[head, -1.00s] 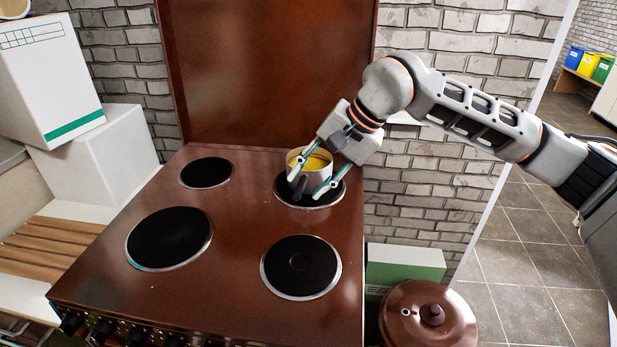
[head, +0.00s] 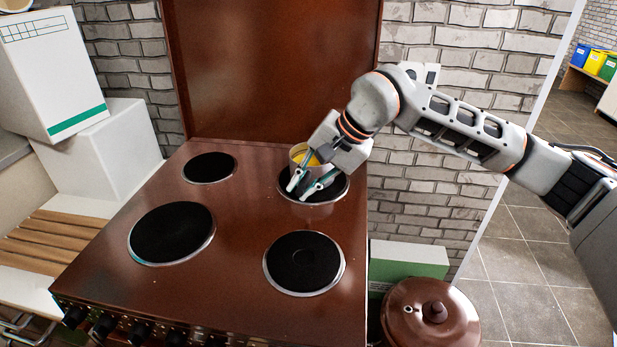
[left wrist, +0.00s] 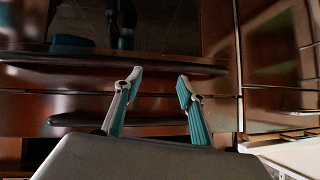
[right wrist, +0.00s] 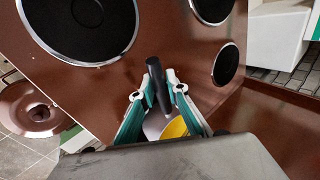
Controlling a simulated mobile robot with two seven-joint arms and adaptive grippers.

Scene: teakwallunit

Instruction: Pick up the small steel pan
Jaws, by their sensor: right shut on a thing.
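The small steel pan (head: 297,151), with something yellow inside, stands at the back right burner (head: 336,190) of the brown stove, partly hidden behind my right gripper (head: 299,190). In the right wrist view the pan's black handle (right wrist: 156,84) lies between the fingers of my right gripper (right wrist: 160,76), which is shut on it. The pan's steel wall (right wrist: 153,126) and yellow inside show below the fingers. In the left wrist view my left gripper (left wrist: 160,81) is open and empty in front of the brown oven front (left wrist: 215,110). The left arm is outside the head view.
The other burners are bare. White boxes (head: 105,150) stand left of the stove beside a slatted wooden board (head: 45,238). A brown lidded pot (head: 430,318) and a green-and-white box (head: 408,258) are at the right. A brown panel (head: 270,70) rises behind the burners.

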